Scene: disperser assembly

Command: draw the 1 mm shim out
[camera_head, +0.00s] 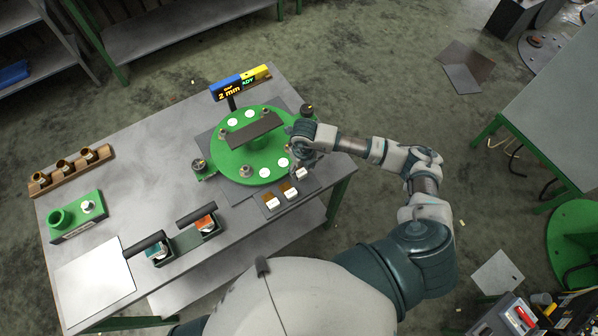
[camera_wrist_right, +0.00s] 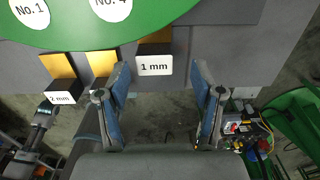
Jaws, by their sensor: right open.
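The 1 mm shim is the rightmost of a short row of brass shims with block-shaped ends, and its white end label (camera_wrist_right: 155,66) reads "1 mm". Its brass strip (camera_wrist_right: 155,46) runs toward the green disc in the right wrist view. In the head view its pale end (camera_head: 302,174) shows at the table's near right edge. My right gripper (camera_wrist_right: 163,92) is open, its two blue-padded fingers apart below the label and on either side of it. They do not touch it in this view. In the head view the right gripper (camera_head: 306,160) is over that corner, partly hidden by its wrist.
The 2 mm shim (camera_wrist_right: 60,97) and an unread middle shim (camera_wrist_right: 103,68) sit to the left. The round green turntable (camera_head: 233,165) carries white numbered spots and a dark bar (camera_head: 255,130). A display (camera_head: 240,83) reads "2 mm". Open floor lies beyond the table edge.

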